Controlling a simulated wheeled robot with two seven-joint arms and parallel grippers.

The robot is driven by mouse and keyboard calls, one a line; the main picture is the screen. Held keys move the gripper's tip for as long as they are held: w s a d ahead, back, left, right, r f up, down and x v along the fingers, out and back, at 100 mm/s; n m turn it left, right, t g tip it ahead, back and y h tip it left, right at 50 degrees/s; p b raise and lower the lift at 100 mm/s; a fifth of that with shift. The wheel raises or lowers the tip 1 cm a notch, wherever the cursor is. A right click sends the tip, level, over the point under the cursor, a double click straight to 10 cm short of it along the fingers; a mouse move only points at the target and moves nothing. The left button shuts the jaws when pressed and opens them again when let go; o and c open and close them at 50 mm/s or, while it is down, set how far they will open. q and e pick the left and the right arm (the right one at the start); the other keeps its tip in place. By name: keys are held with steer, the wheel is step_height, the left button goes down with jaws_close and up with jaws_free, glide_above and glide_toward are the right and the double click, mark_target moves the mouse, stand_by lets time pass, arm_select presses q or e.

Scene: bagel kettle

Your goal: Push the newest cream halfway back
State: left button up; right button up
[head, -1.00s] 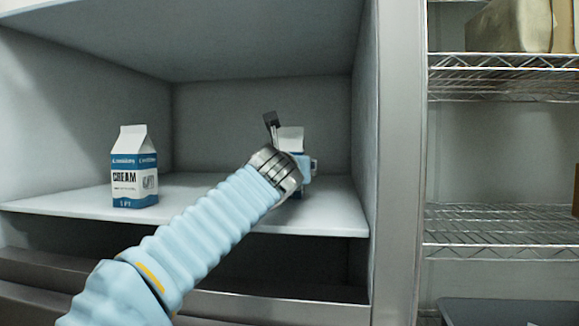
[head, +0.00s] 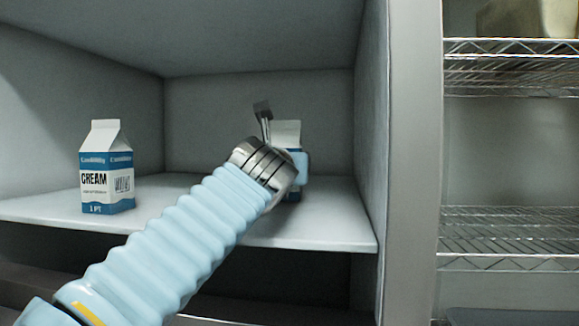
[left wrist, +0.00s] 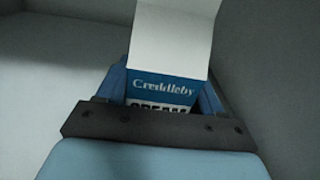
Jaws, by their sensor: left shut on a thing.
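One cream carton (head: 107,170), white and blue with a gabled top, stands upright on the left of the shelf (head: 160,196). A second carton (head: 287,132) stands toward the shelf's right side, mostly hidden behind my left gripper (head: 284,160). In the left wrist view, this carton (left wrist: 172,38) shows a white top and a blue band with lettering, upright between the two blue fingers. My left gripper (left wrist: 167,92) is shut on it from the front. The carton's base is largely hidden. My right gripper is not in view.
The compartment has a right side wall (head: 367,130) close to the held carton and a back wall (head: 210,115) behind it. The shelf between the two cartons looks clear, partly covered by my arm. Wire racks (head: 510,225) stand outside to the right.

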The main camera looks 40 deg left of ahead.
arm_select(q)
steer(key=shift+w, duration=0.1)
steer(key=shift+p+x, duration=0.35)
steer(key=shift+x, duration=1.2)
steer(key=shift+p+x, duration=0.7)
steer(key=shift+x, duration=1.4)
steer(key=shift+d, duration=0.1)
steer(key=o, duration=1.5)
steer(key=shift+o, duration=0.2)
steer(key=shift+f, duration=0.1)
